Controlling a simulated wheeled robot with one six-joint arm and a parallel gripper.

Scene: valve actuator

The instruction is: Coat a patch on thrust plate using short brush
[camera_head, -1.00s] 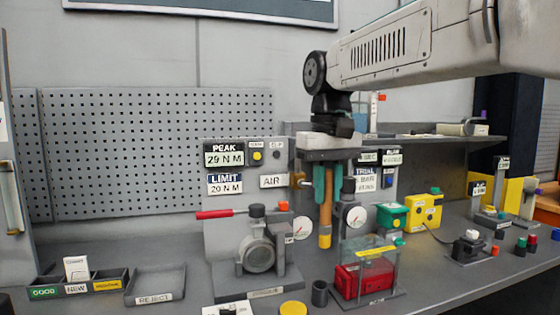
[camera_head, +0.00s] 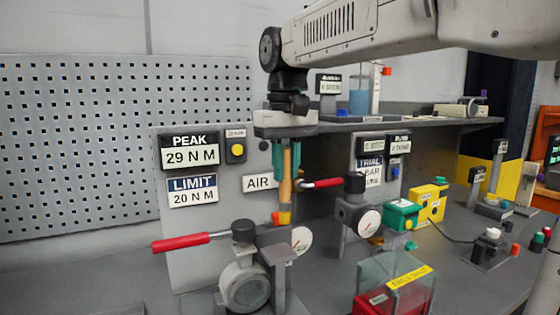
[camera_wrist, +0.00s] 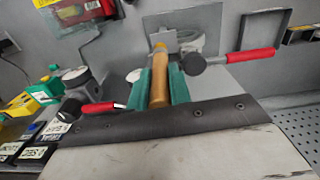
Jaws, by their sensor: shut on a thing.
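My gripper (camera_head: 287,160) hangs over the bench with its teal fingers shut on the brush (camera_head: 285,200). The brush is a slim tan wooden stick with a yellow-orange lower end, pointing down. In the wrist view the brush (camera_wrist: 159,75) lies between the teal fingers (camera_wrist: 159,90) and points toward the valve with a red lever. Its bristles cannot be made out. In the head view the lower end shows above and behind the grey valve body (camera_head: 245,284); whether it touches anything cannot be told. I cannot identify the thrust plate for certain.
A red lever (camera_head: 180,242) juts left from the valve; another red lever (camera_head: 322,183) is right of the brush. A gauge (camera_head: 368,223), green box (camera_head: 402,214) and clear cover over a red box (camera_head: 395,285) stand to the right. A label panel (camera_head: 185,220) is behind.

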